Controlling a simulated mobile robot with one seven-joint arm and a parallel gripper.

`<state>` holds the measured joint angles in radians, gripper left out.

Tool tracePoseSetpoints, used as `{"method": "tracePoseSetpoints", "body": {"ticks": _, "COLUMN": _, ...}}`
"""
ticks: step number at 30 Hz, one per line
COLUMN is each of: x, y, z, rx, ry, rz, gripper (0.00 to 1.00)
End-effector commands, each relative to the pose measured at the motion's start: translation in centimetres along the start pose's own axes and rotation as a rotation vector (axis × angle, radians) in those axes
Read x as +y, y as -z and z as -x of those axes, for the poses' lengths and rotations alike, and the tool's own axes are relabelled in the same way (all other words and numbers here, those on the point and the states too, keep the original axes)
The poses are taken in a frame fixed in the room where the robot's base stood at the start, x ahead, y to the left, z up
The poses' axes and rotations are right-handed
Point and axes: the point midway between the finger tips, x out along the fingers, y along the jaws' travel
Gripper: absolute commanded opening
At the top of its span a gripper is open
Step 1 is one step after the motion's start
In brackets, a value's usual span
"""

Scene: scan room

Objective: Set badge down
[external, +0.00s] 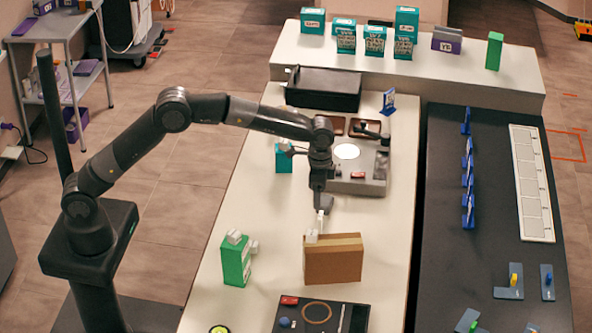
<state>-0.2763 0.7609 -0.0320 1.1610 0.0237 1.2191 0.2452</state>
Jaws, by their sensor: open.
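My gripper (320,212) points down above the pale table (218,287), just behind a brown cardboard box (333,262). Its jaws are open, though the fingers are small and hard to make out here. A small white piece (312,236) shows below it at the top edge of the box; I cannot tell whether they touch. I cannot pick out the badge for certain. A small blue and white card-like piece (389,102) stands upright farther back on the table, apart from my gripper.
A green box (236,262) stands left of the brown box. A grey device (362,182) with a bright round disc lies behind my gripper, a black tray (323,90) beyond it. A dark panel (342,310) lies in front. The dark counter (440,240) at right holds several blue upright pieces.

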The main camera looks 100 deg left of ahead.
Motion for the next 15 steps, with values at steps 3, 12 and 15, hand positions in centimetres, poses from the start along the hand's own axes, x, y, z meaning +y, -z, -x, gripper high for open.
{"method": "tracePoseSetpoints", "body": {"ticks": 3, "x": 0.0, "y": 0.0, "z": 0.4, "rx": -0.001, "ry": 0.000, "rz": 0.000, "gripper": 0.63}}
{"method": "tracePoseSetpoints", "body": {"ticks": 12, "x": 1.8, "y": -1.8, "z": 4.2, "rx": 0.033, "ry": 0.010, "rz": -0.004, "gripper": 0.63}}
{"method": "tracePoseSetpoints", "body": {"ticks": 15, "x": 3.5, "y": -3.8, "z": 7.3, "rx": 0.064, "ry": 0.018, "rz": -0.006, "gripper": 0.63}}
